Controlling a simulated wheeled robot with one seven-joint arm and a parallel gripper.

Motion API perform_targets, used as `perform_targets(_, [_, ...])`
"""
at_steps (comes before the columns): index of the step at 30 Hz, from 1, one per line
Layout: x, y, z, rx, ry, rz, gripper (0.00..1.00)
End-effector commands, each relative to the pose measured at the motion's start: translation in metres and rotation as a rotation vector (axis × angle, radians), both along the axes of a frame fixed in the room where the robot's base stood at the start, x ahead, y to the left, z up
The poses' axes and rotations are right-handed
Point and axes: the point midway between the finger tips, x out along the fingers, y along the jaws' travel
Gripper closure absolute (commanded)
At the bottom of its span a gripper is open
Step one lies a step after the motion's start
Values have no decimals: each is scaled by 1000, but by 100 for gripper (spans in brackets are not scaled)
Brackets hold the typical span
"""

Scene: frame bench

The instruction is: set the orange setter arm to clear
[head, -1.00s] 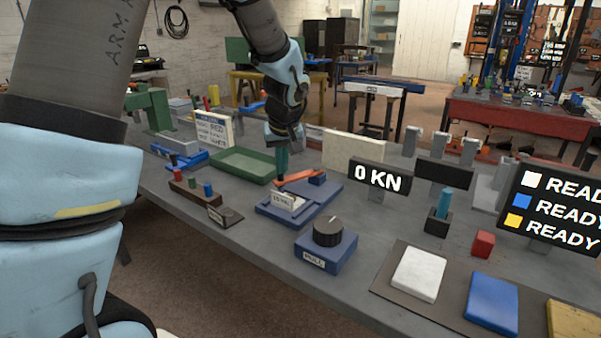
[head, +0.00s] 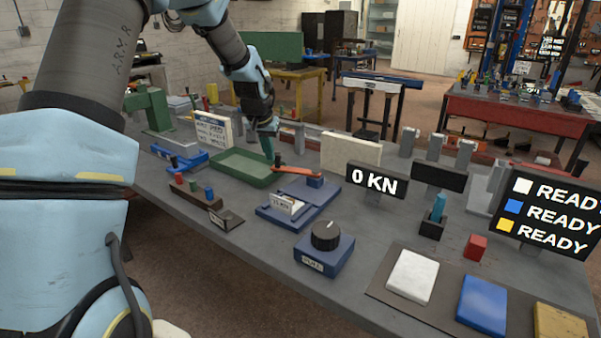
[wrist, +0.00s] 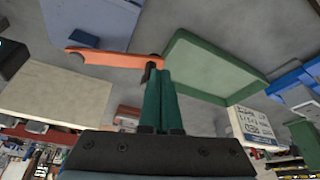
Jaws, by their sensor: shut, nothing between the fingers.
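The orange setter arm (head: 297,171) is pivoted on a blue block at the back of a blue base (head: 322,202). Its free end points left, past the base, toward the green tray. A white label plate (head: 288,204) stands on the base; its text is too small to read. My gripper (head: 270,158) is shut and empty, its teal fingers pointing down at the arm's free end. In the wrist view the orange arm (wrist: 105,57) lies across the fingertips (wrist: 158,74). A dark peg at its free end is right beside the fingers; I cannot tell whether they touch.
The green tray (head: 232,168) is close to the left of my gripper. A blue box with a black knob (head: 326,236) stands in front, and a "0 KN" display (head: 375,180) to the right. White, blue and yellow pads lie at the front right.

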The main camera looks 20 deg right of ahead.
Motion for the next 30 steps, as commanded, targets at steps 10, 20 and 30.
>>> perform_targets(10, [25,-17,-1,0,0,0,100])
perform_targets(20, [34,-25,0,1,-1,-1,100])
perform_targets(30, [35,-27,0,0,-1,-1,100])
